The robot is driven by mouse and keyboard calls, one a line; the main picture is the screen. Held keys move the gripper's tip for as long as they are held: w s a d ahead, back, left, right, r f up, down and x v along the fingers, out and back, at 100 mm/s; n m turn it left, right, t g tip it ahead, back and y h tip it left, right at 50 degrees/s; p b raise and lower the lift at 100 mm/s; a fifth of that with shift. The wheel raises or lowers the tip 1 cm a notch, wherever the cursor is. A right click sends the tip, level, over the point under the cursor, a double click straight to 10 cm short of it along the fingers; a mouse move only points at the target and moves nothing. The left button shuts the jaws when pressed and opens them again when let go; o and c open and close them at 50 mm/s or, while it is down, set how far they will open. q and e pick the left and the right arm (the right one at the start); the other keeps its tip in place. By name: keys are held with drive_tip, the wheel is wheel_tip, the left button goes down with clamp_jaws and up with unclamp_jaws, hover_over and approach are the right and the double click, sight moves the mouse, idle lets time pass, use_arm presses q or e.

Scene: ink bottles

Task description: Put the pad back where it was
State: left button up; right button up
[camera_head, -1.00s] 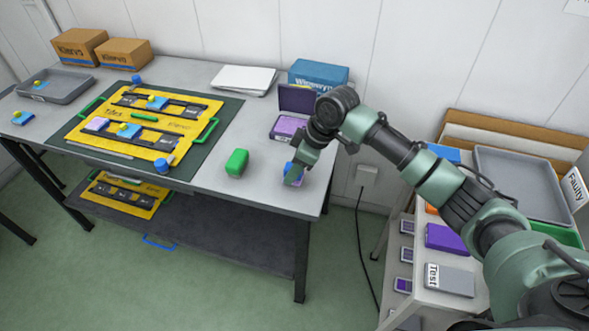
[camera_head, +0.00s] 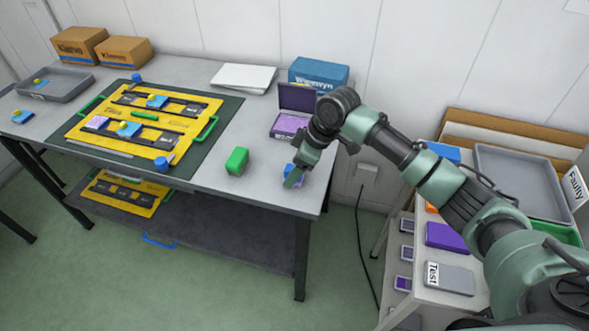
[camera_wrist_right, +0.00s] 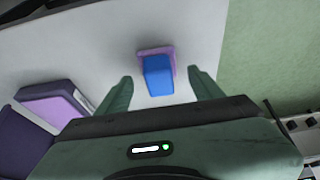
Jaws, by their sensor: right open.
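My right gripper (camera_head: 295,177) hangs low over the near right corner of the work table and is open. A small blue block on a pink-purple pad-like base (camera_wrist_right: 158,75) lies between and just beyond its fingertips in the wrist view, with a gap on each side. In the head view the blue block (camera_head: 289,168) is mostly hidden by the fingers. A purple ink pad case (camera_head: 288,127) with its dark lid raised stands behind the gripper; it also shows at the left of the wrist view (camera_wrist_right: 55,103). My left gripper is out of view.
A green block (camera_head: 237,161) stands left of the gripper. Yellow frames (camera_head: 145,115) with blue and pink pieces lie on a dark mat. A blue box (camera_head: 318,74) and white sheets (camera_head: 243,78) are behind. A drawer cabinet with a grey tray (camera_head: 520,180) stands right.

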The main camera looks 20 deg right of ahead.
drive_tip(key=v, duration=1.1)
drive_tip(key=shift+r+b, duration=0.2)
drive_tip(key=shift+b, duration=0.15)
idle(0.4)
